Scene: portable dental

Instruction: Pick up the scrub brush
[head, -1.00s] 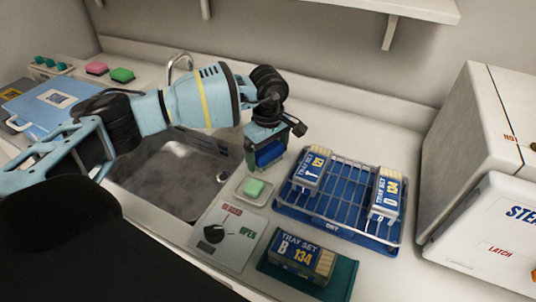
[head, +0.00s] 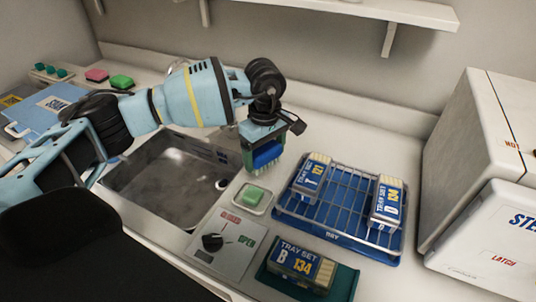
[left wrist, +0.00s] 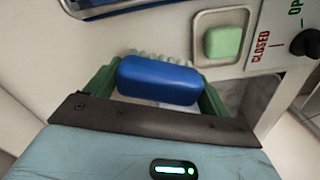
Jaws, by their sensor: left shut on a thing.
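The scrub brush (head: 266,155) has a blue block and pale bristles. My left gripper (head: 262,160) is shut on it, just beyond the green soap in the head view. In the left wrist view the blue block (left wrist: 158,80) lies between the green fingers, with pale green bristle tips showing past its far edge. The brush looks held a little above the counter; the exact gap is hard to tell. My right gripper is in neither view.
The sink (head: 170,180) is left of the brush. Green soap (head: 254,196) sits in a dish. A blue tray with a wire rack (head: 335,205) holds two packs at right. A third pack (head: 300,266) lies on a green mat, near a knob panel (head: 222,242). A white box (head: 490,235) stands far right.

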